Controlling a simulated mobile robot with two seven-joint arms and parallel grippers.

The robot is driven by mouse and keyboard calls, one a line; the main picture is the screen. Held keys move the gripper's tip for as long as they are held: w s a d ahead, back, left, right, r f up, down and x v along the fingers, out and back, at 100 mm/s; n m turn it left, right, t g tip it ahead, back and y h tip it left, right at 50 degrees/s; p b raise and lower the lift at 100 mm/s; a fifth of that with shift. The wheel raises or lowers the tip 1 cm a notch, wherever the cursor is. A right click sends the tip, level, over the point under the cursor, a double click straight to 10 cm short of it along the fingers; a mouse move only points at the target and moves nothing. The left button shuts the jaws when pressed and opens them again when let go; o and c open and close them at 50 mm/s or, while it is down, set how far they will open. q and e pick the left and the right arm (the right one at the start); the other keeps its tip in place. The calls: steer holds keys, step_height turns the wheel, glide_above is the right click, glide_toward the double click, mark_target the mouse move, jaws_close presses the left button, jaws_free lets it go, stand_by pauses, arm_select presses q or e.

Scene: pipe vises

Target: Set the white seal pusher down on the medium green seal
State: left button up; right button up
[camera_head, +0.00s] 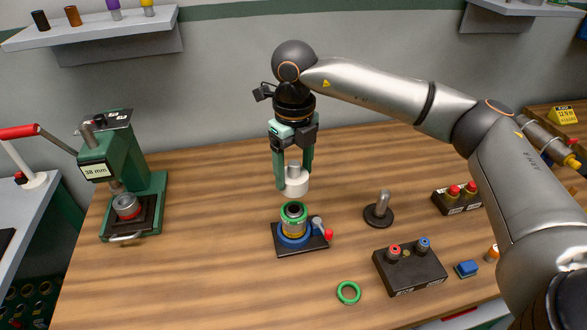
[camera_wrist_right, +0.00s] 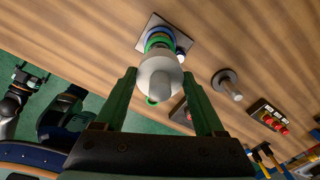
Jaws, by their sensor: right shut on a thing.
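My right gripper (camera_head: 293,172) points down, shut on the white seal pusher (camera_head: 295,187), a short white cylinder. In the right wrist view the pusher (camera_wrist_right: 158,78) sits between the two green fingers of this gripper (camera_wrist_right: 161,75). A green seal (camera_head: 293,209) sits on top of the stack in the small black-based vise, partly hidden behind the pusher in the wrist view (camera_wrist_right: 157,41). The pusher appears apart from it, held above and behind it. Another green ring (camera_head: 348,292) lies on the table; which is medium I cannot tell. My left gripper is not identifiable.
The vise (camera_head: 317,243) has a blue ring and a red-knobbed lever. An upright metal peg (camera_head: 379,209) and a black block with red and blue knobs (camera_head: 410,268) stand right of it. A green press (camera_head: 122,170) stands left. Open wood lies between press and vise.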

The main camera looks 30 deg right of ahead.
steer(key=shift+f+b, duration=1.8)
steer(key=shift+f, duration=0.7)
